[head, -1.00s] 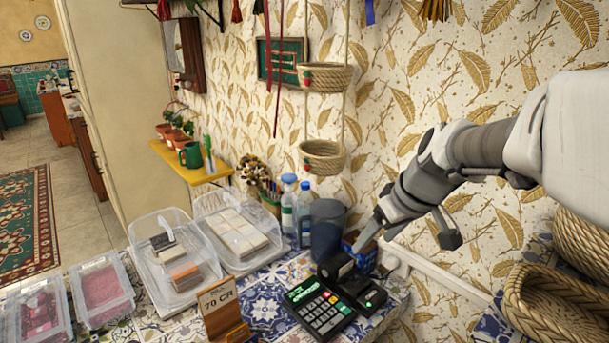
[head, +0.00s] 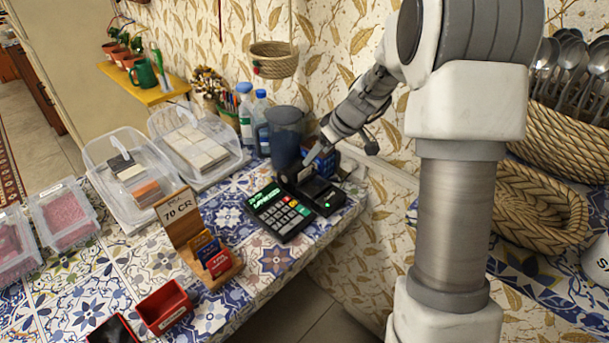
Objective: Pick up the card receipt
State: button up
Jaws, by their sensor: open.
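A black card terminal (head: 322,197) with a small green light stands on the tiled counter, at the right of a calculator (head: 280,211). I cannot make out the card receipt for certain. A small pale patch shows at the terminal's back left, too small to identify. My gripper (head: 342,153) is open, just above and behind the terminal, with its fingers spread apart. One finger comes down close to the terminal's back left part. I cannot tell whether it touches. Nothing shows held between the fingers.
A blue box (head: 320,160) and a dark cup (head: 285,138) stand close behind the terminal, with bottles (head: 246,118) to their left. A wooden card stand (head: 216,268) and red box (head: 164,307) are nearer. Baskets (head: 535,210) are at right. The counter's right edge is close.

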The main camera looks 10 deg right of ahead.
aim_at(305, 169)
jog(key=x, duration=0.8)
jog(key=shift+f, duration=0.25)
jog(key=c, duration=1)
jog(key=shift+o, duration=0.2)
jog(key=shift+r, duration=0.15)
notch_tip(305, 169, up, 4)
jog(key=shift+f, duration=0.1)
jog(key=s+d+r, duration=0.2)
jog(key=d+r, duration=0.1)
jog(key=r, duration=0.1)
jog(key=s+d+r+p, duration=0.1)
jog(key=s+d+r, duration=0.2)
jog(key=r, duration=0.1)
jog(key=s+d+r+p, duration=0.1)
jog(key=s+d+r, duration=0.1)
jog(key=r, duration=0.2)
jog(key=shift+s+d, duration=0.25)
jog(key=shift+d, duration=0.15)
jog(key=shift+a, duration=0.1)
